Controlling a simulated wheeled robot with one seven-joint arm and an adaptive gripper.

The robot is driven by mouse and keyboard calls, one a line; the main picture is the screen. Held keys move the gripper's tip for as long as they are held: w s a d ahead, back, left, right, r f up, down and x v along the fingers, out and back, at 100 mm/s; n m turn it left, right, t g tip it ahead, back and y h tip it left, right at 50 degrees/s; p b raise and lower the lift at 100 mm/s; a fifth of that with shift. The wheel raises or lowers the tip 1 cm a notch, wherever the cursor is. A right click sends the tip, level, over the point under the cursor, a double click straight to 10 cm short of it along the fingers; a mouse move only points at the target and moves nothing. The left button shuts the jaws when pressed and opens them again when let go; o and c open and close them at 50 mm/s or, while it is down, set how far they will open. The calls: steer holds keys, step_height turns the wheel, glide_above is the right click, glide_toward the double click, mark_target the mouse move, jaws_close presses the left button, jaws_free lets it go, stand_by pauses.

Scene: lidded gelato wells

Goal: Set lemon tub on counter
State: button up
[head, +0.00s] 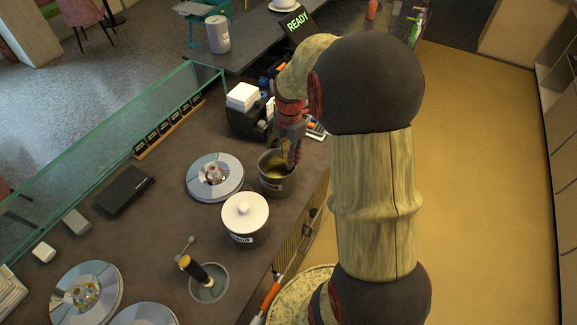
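The lemon tub (269,186) is a grey metal tub with a dark label, only partly legible, on its front. Its top is open and yellowish contents show inside. It appears upright at the counter's right edge; I cannot tell whether its base touches the dark counter (170,190). My gripper (290,160) points down at the tub's right rim. Its fingers overlap the rim, but whether they are closed on the wall is too small to tell. My arm hides part of the area behind.
A white lidded tub (245,216) stands just in front of the lemon tub. A round metal well (214,176) lies to its left. A white box stack (243,96) on a black unit stands behind. A grey bowl (209,283) is nearer.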

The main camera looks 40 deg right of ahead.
steer(key=s+a+r+m+t, duration=0.25)
steer(key=a+r+m, duration=0.45)
steer(key=a+r, duration=0.6)
steer(key=s+a+r+m+t, duration=0.3)
steer(key=s+a+r+m, duration=0.3)
steer(key=s+a+m, duration=0.4)
steer(key=s+a, duration=0.1)
steer(key=s, duration=0.1)
steer(key=shift+s, duration=0.35)
steer(key=shift+r, duration=0.1)
step_height(320, 180, down, 16)
steer(key=b, duration=1.6)
